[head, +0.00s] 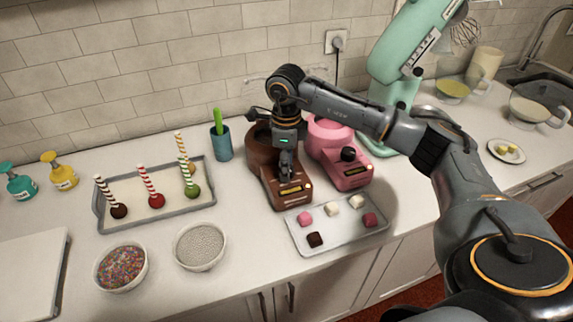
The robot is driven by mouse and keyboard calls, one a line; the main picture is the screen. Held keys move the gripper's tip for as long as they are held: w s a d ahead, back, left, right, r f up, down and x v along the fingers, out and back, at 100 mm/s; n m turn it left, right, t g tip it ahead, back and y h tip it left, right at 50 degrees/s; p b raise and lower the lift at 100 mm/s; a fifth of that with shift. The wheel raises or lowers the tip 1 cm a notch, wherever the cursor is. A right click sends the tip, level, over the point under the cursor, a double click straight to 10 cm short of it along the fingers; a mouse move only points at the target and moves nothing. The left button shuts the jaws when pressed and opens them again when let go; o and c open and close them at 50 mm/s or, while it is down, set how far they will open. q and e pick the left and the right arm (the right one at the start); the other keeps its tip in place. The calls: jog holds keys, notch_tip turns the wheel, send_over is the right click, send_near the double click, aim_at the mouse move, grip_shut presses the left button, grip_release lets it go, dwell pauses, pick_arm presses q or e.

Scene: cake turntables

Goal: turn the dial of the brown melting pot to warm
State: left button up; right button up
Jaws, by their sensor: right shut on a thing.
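The brown melting pot (259,158) stands on the counter left of the pink melting pot, with a label strip on its front base. My right gripper (287,172) points down at the front of the brown pot and is shut on its dial. The dial is hidden behind the fingers, so its setting cannot be read. The pink melting pot (328,135) stands beside it, with its black dial (348,154) in plain view. My left gripper is not in view.
A tray of small cubes (343,238) lies in front of the pots. A tray of cake pops (150,216), a blue cup (222,142) and bowls of sprinkles (121,267) and pearls (199,246) are at left. A mint mixer (405,60) stands behind my right arm.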

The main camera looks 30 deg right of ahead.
jog(key=o, duration=1.2)
jog(key=shift+r, duration=0.1)
